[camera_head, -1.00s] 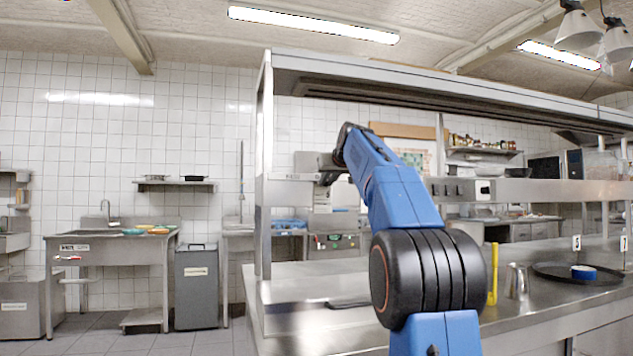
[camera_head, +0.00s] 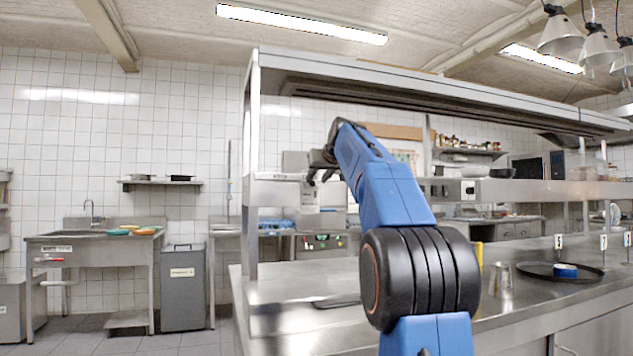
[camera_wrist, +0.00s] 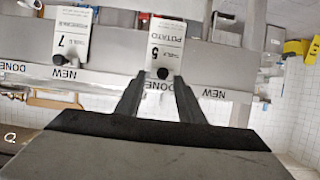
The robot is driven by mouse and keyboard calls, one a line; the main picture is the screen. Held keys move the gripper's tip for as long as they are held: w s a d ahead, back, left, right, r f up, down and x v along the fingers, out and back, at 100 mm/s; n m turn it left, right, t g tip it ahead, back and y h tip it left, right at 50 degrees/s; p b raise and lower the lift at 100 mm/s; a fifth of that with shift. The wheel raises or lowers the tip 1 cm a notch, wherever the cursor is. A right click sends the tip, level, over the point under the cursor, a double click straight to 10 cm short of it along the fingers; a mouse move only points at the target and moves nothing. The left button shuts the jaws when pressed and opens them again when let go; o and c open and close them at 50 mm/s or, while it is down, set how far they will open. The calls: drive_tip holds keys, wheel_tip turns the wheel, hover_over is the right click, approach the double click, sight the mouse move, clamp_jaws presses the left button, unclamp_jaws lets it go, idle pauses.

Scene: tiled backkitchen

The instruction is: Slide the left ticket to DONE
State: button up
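The wrist view is upside down. A white ticket marked 5 POTATO (camera_wrist: 165,48) hangs on the steel rail (camera_wrist: 110,78), with a dark knob (camera_wrist: 163,73) at its edge. My gripper (camera_wrist: 160,77) has its two dark fingers apart, on either side of this knob, with small gaps showing. A DONE label (camera_wrist: 155,86) shows partly between the fingers; a NEW label (camera_wrist: 213,93) is to their right. Another white ticket marked 7 (camera_wrist: 72,40) hangs to the left in the wrist view, near another NEW label (camera_wrist: 63,74). In the head view my gripper (camera_head: 318,178) is at the rail's left part.
The steel counter (camera_head: 285,318) lies below the rail, with a dark flat item (camera_head: 337,301) on it. A grey bin (camera_head: 183,290) stands on the floor at left.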

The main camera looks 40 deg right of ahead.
drive_tip(key=v, duration=1.5)
drive_tip(key=shift+s, duration=0.15)
drive_tip(key=s+a+f+g+y, duration=0.1)
drive_tip(key=s+a+f, duration=0.3)
drive_tip(key=a+f, duration=0.4)
drive_tip(key=s+a+f+n+g+y, duration=0.1)
drive_tip(key=s+a+f+g, duration=0.3)
drive_tip(key=f, duration=0.7)
drive_tip(key=s+a+f+t+y, duration=0.1)
drive_tip(key=s+a+f, duration=0.2)
drive_tip(key=a+f, duration=0.55)
drive_tip(key=s+a+f+g, duration=0.1)
drive_tip(key=s+a+f, duration=0.2)
drive_tip(key=s+f, duration=0.4)
drive_tip(key=s+a+f+n+g, duration=0.1)
drive_tip(key=s+a+f, duration=0.2)
drive_tip(key=s+f, duration=0.4)
drive_tip(key=s+a+f+n+g, duration=0.1)
drive_tip(key=s+f, duration=0.7)
drive_tip(key=f, duration=1.2)
drive_tip(key=shift+a+f+g+y, duration=0.25)
drive_tip(key=shift+a+g+y, duration=0.25)
drive_tip(key=shift+a, duration=0.4)
